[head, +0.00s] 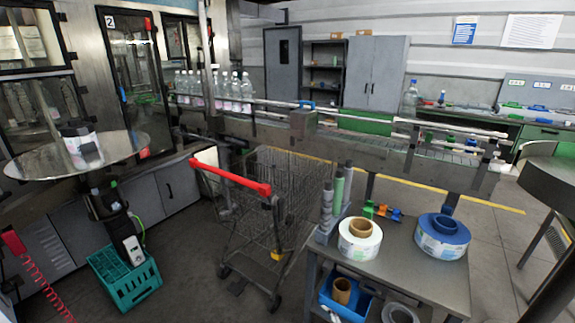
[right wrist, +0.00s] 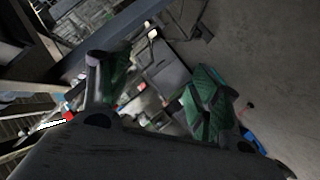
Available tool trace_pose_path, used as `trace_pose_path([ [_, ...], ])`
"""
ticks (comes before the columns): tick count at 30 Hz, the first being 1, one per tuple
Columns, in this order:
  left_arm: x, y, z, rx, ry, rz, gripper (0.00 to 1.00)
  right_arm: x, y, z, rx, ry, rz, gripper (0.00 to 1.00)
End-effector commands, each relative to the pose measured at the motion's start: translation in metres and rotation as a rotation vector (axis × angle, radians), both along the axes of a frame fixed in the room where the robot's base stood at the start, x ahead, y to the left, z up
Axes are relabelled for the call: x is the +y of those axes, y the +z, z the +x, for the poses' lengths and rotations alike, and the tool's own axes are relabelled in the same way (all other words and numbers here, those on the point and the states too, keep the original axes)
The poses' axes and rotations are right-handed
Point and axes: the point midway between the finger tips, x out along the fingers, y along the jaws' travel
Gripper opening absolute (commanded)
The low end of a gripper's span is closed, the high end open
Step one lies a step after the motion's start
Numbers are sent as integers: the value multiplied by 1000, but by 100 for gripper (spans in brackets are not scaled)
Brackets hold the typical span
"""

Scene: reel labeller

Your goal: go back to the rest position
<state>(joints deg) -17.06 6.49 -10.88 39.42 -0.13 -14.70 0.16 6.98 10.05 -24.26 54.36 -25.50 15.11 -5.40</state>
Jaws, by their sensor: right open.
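My right gripper (right wrist: 155,78) shows in the right wrist view. Its two fingers with green pads stand wide apart, and nothing is between them. Neither gripper shows in the head view, and my left gripper is in no view. A white label reel (head: 371,246) and a blue label reel (head: 430,243) lie on the grey cart top (head: 395,282) in the head view. The right wrist view is dark and tilted, so I cannot tell what lies behind the fingers.
A shopping trolley (head: 290,200) with a red handle stands left of the cart. A round metal disc (head: 118,150) and a teal crate (head: 130,292) are at left. A conveyor (head: 350,138) with bottles runs behind. Open floor (head: 495,270) lies right of the cart.

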Motion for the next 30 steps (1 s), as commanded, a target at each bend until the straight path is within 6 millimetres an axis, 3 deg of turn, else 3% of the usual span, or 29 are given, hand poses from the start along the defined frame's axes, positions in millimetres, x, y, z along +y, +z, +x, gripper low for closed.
trace_pose_path([
  [3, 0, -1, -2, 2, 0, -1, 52, -20, -42, -31, 106, -75, 12, 63],
  [8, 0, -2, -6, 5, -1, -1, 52, -45, -91, -75, 240, -172, 26, 63],
  [15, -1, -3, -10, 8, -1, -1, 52, -77, -156, -151, 436, -310, 41, 63],
  [23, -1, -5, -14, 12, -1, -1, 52, -106, -214, -245, 641, -457, 50, 63],
  [30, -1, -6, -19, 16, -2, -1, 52, -128, -254, -340, 826, -588, 53, 63],
])
